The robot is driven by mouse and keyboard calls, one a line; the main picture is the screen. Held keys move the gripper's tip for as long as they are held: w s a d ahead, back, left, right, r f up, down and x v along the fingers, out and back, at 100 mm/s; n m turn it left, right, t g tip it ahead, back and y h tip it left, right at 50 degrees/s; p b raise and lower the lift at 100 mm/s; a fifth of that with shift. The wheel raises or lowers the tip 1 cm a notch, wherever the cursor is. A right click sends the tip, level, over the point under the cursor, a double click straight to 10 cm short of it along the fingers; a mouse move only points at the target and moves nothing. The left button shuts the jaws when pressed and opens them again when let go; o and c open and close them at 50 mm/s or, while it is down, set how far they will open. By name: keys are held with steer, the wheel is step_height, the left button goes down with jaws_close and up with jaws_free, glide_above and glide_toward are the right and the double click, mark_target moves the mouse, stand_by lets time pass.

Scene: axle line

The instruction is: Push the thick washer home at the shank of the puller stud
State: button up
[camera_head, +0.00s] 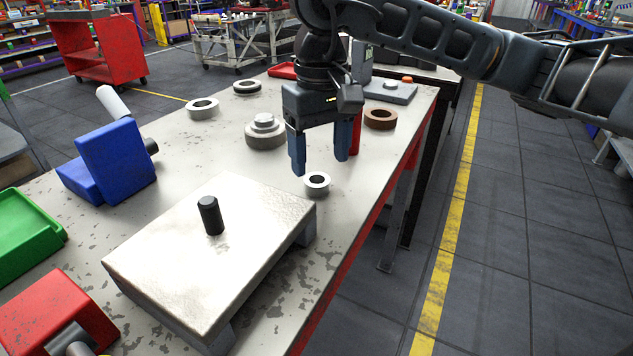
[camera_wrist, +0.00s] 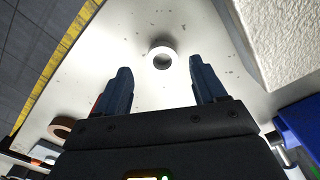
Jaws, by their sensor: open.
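A light grey thick ring (camera_head: 317,190), which looks like the thick washer, lies flat on the bench beside the raised plate. It also shows beyond the fingertips in the wrist view (camera_wrist: 162,49). A short black stud (camera_head: 210,216), apparently the puller stud, stands upright on the light raised plate (camera_head: 165,262), with nothing around its shank. My gripper (camera_head: 320,165) is open and empty, pointing down above the ring. In the wrist view its two fingers (camera_wrist: 161,80) stand apart, with the ring roughly between their lines and not touched.
A blue block (camera_head: 118,158) and a green bin (camera_head: 28,232) are at left.

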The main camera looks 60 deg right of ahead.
mark_target(311, 189)
steer(key=shift+w+f, duration=0.15)
steer(key=shift+f, duration=1.95)
steer(key=c, duration=1.2)
steer(key=shift+o, duration=0.2)
